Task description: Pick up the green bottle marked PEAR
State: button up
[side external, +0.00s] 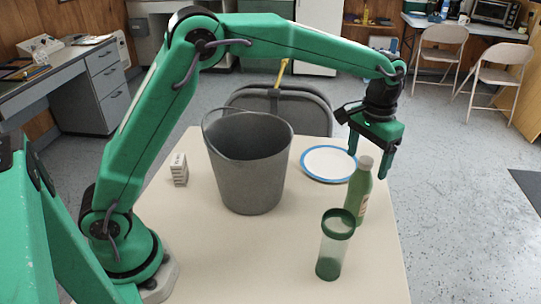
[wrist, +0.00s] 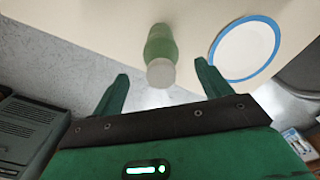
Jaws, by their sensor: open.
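The green bottle (side external: 359,190) with a pale cap stands upright on the table near its right edge in the side view. It also shows in the wrist view (wrist: 161,47), ahead of and between my fingertips. Its label is only partly visible, and I cannot read PEAR on it. My gripper (side external: 371,168) is open and empty, fingers pointing down, close to the bottle's top in the side view. In the wrist view my gripper (wrist: 161,75) has its two fingers spread on either side of the bottle's cap. I cannot tell whether either finger touches it.
A clear tumbler with a green lid (side external: 335,245) stands just in front of the bottle. A white plate with a blue rim (side external: 328,164) lies behind it. A grey bucket (side external: 248,165) and a small stack of white blocks (side external: 179,169) stand left. The table's (side external: 300,285) front is mostly clear.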

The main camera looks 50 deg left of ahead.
aim_at(364, 172)
jog(key=shift+w+f, duration=0.1)
jog(key=shift+f, duration=2.3)
jog(key=c, duration=1.3)
jog(key=shift+r, duration=0.1)
jog(key=shift+r, duration=4.95)
